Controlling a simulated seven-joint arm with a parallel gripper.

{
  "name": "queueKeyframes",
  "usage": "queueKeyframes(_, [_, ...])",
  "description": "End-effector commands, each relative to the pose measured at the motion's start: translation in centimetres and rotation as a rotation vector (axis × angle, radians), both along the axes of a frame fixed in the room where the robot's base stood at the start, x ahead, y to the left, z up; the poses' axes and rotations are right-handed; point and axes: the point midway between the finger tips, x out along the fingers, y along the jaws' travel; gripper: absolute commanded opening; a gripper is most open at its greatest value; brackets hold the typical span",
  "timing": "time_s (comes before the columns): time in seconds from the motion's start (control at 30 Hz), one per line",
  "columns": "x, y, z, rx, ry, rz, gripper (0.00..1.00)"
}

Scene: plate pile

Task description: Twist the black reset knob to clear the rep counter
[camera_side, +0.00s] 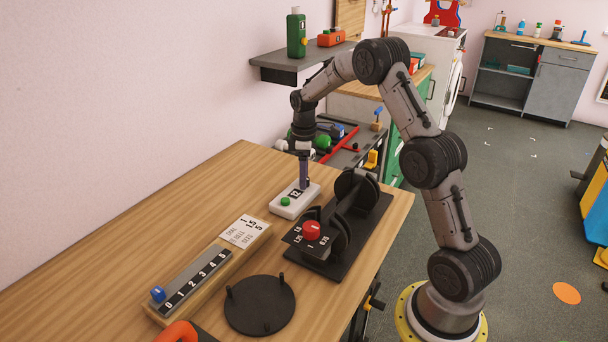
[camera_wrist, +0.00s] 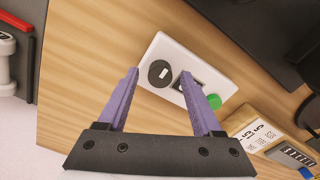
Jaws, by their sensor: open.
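The rep counter (camera_side: 284,210) is a white box on the wooden table, with a display reading about 12 and a green button (camera_side: 285,201). In the wrist view, the counter (camera_wrist: 162,43) shows its black round knob (camera_wrist: 159,73) with a pale mark across it, a dark display partly covered by my right finger, and the green button (camera_wrist: 214,102). My gripper (camera_side: 304,187) is over the counter's far end, pointing down, and hides the knob in the side view. In the wrist view my gripper (camera_wrist: 159,73) is open, its purple fingertips either side of the knob; contact cannot be told.
A black stand with a red dial (camera_side: 311,230) is right of the counter. A wooden block with a numbered scale (camera_side: 195,283) and a black disc with pegs (camera_side: 259,305) lie nearer the camera. A grey shelf (camera_side: 285,62) hangs on the wall. The table left of the counter is clear.

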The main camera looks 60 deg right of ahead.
Motion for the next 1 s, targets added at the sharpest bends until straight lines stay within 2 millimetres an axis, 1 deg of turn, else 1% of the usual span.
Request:
queueKeyframes(0.1, [-0.01, 0.00, -0.01, 0.000, 0.000, 0.000, 0.67])
queueKeyframes(0.13, [-0.01, 0.00, 0.00, 0.000, 0.000, 0.000, 0.65])
queueKeyframes(0.27, [-0.01, 0.00, 0.01, 0.000, 0.000, 0.000, 0.42])
queueKeyframes(0.3, [-0.01, 0.00, 0.01, 0.000, 0.000, 0.000, 0.35])
queueKeyframes(0.37, [-0.01, 0.00, 0.01, 0.000, 0.000, 0.000, 0.24])
queueKeyframes(0.4, [-0.01, 0.00, 0.02, 0.000, 0.000, 0.000, 0.17])
queueKeyframes(0.5, [0.00, 0.01, 0.03, 0.000, 0.000, 0.000, 0.00])
queueKeyframes(0.77, [0.00, 0.01, 0.05, 0.000, 0.000, -0.007, 0.00])
queueKeyframes(1.0, [-0.03, 0.01, 0.02, 0.000, 0.001, -0.083, 0.00])
